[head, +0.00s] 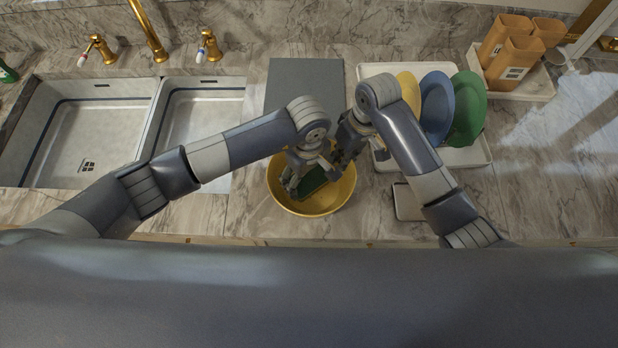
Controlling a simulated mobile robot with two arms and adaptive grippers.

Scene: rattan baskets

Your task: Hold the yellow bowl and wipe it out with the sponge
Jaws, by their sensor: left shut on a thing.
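The yellow bowl (318,207) stands on the counter in front of the grey board, in the head view. A dark green sponge (312,184) is inside the bowl. My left gripper (306,178) reaches down into the bowl and is shut on the sponge, with its fingers on either side of it. My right gripper (343,160) is at the far right part of the bowl's rim. Its fingertips are partly hidden by its own wrist, and I cannot tell whether they grip the rim.
A grey board (290,82) lies behind the bowl. To the right, a white rack (462,156) holds yellow, blue and green plates (468,108). Orange cups (513,62) stand behind it. A small tray (406,203) lies right of the bowl. A double sink (97,122) is at left.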

